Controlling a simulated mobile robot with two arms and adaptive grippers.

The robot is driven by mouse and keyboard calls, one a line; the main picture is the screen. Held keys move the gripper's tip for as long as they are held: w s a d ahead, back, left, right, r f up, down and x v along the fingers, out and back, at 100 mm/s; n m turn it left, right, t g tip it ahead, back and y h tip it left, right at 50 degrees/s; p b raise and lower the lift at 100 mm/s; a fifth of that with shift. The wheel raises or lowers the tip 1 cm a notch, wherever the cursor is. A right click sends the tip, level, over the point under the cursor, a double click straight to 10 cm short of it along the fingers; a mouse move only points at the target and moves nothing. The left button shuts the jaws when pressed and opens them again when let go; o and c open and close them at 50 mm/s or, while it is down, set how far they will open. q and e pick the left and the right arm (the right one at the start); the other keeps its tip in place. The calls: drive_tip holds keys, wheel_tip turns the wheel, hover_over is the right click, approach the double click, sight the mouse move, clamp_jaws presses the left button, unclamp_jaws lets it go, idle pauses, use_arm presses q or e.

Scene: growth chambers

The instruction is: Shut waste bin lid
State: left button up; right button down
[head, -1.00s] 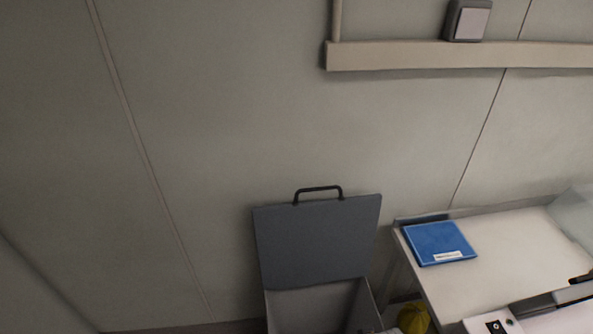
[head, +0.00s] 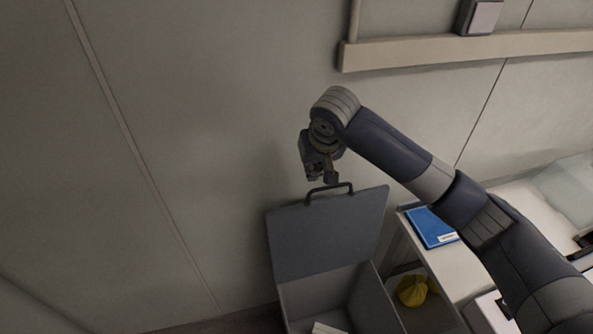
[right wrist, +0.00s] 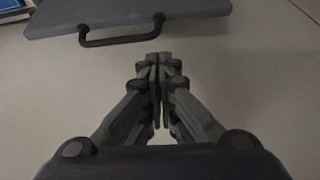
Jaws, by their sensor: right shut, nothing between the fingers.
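The waste bin (head: 313,293) stands against the wall at the bottom of the head view. Its dark grey lid (head: 328,236) is open, raised upright at the back. A black handle (head: 329,187) sits on the lid's top edge. My right gripper (head: 322,180) is just above the handle, shut and empty. In the right wrist view the closed fingers (right wrist: 158,60) point toward the lid (right wrist: 120,12), and the handle (right wrist: 121,40) lies ahead and slightly left of them, seemingly apart. My left gripper is out of view.
A white table (head: 532,204) with a blue folder (head: 431,228) stands right of the bin. A yellow bag (head: 412,291) sits below it. A beige rail (head: 450,54) runs along the wall above. The wall left of the bin is clear.

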drive_tip(key=p+x, duration=0.2)
drive_tip(key=x, duration=0.7)
drive_tip(key=shift+w+d, duration=0.2)
drive_tip(key=shift+w, duration=0.15)
drive_tip(key=shift+s+a, duration=0.1)
